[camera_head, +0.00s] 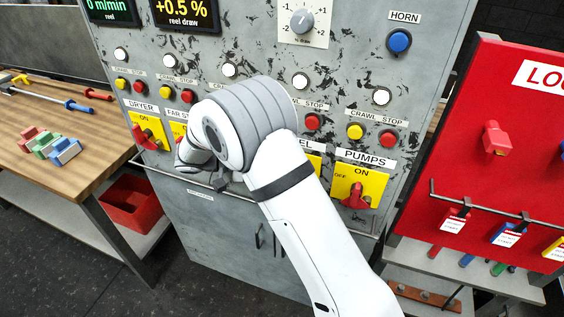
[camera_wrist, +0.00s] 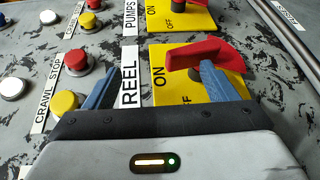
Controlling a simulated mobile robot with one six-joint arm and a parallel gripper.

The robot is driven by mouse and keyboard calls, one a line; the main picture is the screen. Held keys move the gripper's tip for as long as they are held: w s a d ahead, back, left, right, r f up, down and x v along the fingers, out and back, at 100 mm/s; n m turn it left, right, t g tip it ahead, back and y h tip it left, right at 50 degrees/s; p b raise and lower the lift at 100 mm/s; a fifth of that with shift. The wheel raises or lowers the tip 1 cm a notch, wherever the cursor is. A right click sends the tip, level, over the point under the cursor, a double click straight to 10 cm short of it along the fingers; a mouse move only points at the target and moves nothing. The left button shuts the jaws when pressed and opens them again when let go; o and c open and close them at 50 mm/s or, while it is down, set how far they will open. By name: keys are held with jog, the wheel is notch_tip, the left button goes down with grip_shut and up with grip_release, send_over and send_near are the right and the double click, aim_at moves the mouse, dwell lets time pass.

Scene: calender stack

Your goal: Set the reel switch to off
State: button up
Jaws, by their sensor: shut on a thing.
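The reel switch has a red handle (camera_wrist: 206,52) on a yellow plate (camera_wrist: 162,78) marked ON and OFF, beside the REEL label (camera_wrist: 129,86) in the wrist view. The handle reaches from its pivot toward the ON side. The right finger overlaps the handle and hides part of the OFF mark. In the head view my arm covers most of the reel plate (camera_head: 316,163), and the handle and fingertips are hidden.
The pumps switch (camera_head: 356,198) is right of the reel plate; the dryer switch (camera_head: 146,136) is farther left. Crawl and stop buttons (camera_head: 312,122) sit above. A red lockout board (camera_head: 500,120) stands at right, a wooden bench (camera_head: 50,125) at left.

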jog(key=shift+s+a+r, duration=0.15)
jog(key=shift+s+a, duration=0.2)
jog(key=c, duration=0.5)
jog(key=a+p, duration=0.1)
jog(key=a, duration=0.5)
jog(key=shift+a, duration=0.25)
jog(key=shift+s, duration=0.1)
jog(key=shift+c, duration=0.2)
